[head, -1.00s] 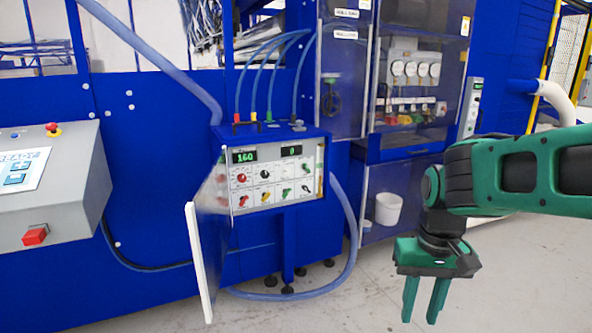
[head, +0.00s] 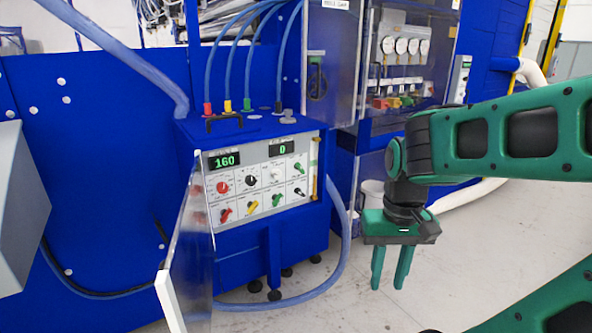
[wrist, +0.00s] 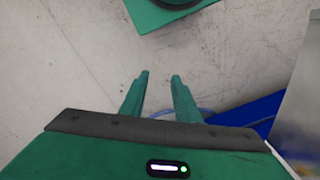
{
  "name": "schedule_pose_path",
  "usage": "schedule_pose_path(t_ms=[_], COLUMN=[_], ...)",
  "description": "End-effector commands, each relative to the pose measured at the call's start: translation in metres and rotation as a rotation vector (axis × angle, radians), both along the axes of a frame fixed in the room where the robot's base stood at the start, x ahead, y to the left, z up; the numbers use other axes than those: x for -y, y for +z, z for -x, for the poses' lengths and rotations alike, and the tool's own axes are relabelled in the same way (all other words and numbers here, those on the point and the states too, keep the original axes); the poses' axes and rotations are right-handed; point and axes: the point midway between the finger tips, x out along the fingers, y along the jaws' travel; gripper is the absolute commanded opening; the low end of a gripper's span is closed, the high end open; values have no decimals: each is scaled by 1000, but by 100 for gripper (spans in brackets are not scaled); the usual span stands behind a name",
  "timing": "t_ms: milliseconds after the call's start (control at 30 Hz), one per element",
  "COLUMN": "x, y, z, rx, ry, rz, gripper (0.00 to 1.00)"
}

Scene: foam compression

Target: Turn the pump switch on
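The control panel (head: 240,168) is on the front of a blue box. It has two green displays, reading 160 and 0, and several coloured knobs and switches. They include a red knob (head: 222,187), a yellow switch (head: 252,207), a green switch (head: 299,167) and a black switch (head: 299,192). I cannot read the labels, so I cannot tell which one is the pump switch. My gripper (head: 389,283) is open, empty and pointing down, right of the panel and apart from it. In the wrist view its fingers (wrist: 160,82) are spread above the bare floor.
An open, clear door (head: 188,255) stands out from the panel's left side. Blue hoses rise from the box top, and another hose (head: 347,245) loops down at its right. A clear-fronted cabinet (head: 405,60) stands behind my arm. The floor before the box is free.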

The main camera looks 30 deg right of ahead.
Motion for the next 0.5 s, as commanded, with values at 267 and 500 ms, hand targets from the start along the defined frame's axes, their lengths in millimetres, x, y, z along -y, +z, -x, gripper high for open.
schedule_pose_path(t_ms=[267,500], x=[0,16], y=[1,-3], z=[2,-44], rx=[4,151], ry=[3,160], rz=[0,51], gripper=[29,29])
